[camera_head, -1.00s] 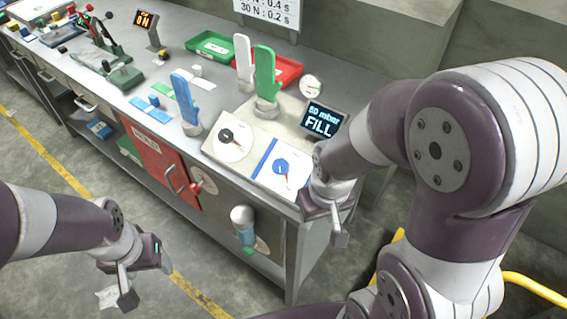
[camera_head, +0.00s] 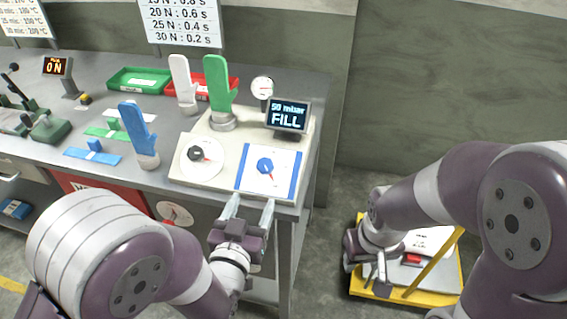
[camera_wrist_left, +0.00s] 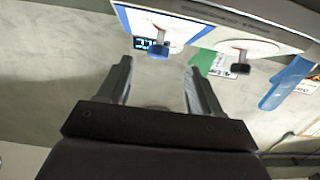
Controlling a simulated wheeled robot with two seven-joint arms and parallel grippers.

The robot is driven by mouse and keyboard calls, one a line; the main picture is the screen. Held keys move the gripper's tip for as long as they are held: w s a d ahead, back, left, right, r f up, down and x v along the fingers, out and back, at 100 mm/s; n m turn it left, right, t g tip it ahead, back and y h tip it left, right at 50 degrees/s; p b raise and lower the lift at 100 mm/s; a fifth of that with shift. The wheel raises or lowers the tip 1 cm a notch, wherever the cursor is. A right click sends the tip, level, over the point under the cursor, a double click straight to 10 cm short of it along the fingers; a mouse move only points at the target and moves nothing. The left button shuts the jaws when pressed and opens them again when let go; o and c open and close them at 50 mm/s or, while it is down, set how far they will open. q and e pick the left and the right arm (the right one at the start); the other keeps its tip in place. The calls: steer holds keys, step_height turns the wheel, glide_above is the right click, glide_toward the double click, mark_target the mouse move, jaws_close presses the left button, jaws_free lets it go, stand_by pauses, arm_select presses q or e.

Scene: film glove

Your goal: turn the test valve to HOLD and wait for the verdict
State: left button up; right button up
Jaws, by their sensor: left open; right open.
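The tester (camera_head: 222,133) stands at the bench's right end, with a green glove (camera_head: 218,85) upright on it. Its display (camera_head: 288,116) reads "50 mbar FILL". A blue knob (camera_head: 265,166) sits on a white plate with blue side stripes, its red pointer toward the front. A black knob (camera_head: 195,154) sits on a white dial to its left. The labels are too small to read. My left gripper (camera_head: 249,205) is open and empty, just in front of the blue knob's plate; the blue knob also shows in the left wrist view (camera_wrist_left: 158,50). My right gripper (camera_head: 378,278) is open and empty, off to the right.
A gauge (camera_head: 262,89) stands behind the tester. A blue glove (camera_head: 137,130) and a white glove (camera_head: 182,82) stand to its left. Green (camera_head: 139,80) and red (camera_head: 229,91) trays lie behind. A yellow cart (camera_head: 450,277) is on the floor near my right arm.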

mark_target(267, 158)
arm_select(q)
steer(key=shift+t, duration=0.5)
steer(key=x, duration=0.4)
steer(key=r+x, duration=0.1)
steer(key=x, duration=0.3)
steer(key=p+x, duration=0.1)
steer(key=x, duration=0.4)
steer(key=shift+d+r, duration=0.1)
steer(key=shift+r, duration=0.05)
steer(key=c, duration=1)
